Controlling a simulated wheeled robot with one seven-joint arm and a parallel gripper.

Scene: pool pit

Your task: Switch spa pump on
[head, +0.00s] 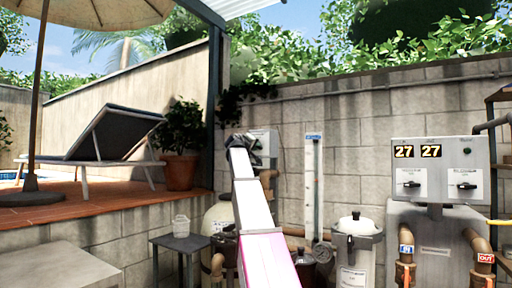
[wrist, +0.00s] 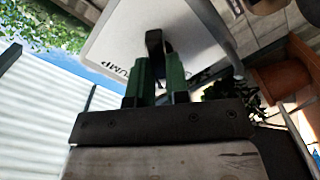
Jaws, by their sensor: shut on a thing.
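A light grey switch box (head: 262,144) is mounted on the block wall, partly hidden behind my gripper (head: 240,143) in the head view. In the wrist view the box's pale face (wrist: 200,35) carries lettering, of which "UMP" can be read. A black switch handle (wrist: 154,41) stands out from that face. My gripper's green fingers (wrist: 157,75) stand on either side of the handle and are shut on it. The handle's lower part is hidden between the fingers. I cannot tell from these views which position the switch is in.
A grey heater cabinet (head: 437,152) at right has two "27" displays and two black knobs. A filter canister (head: 357,245), a tan tank (head: 219,218) and pipes stand below the wall. A dark side table (head: 180,243) stands left, beside the raised deck (head: 95,208).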

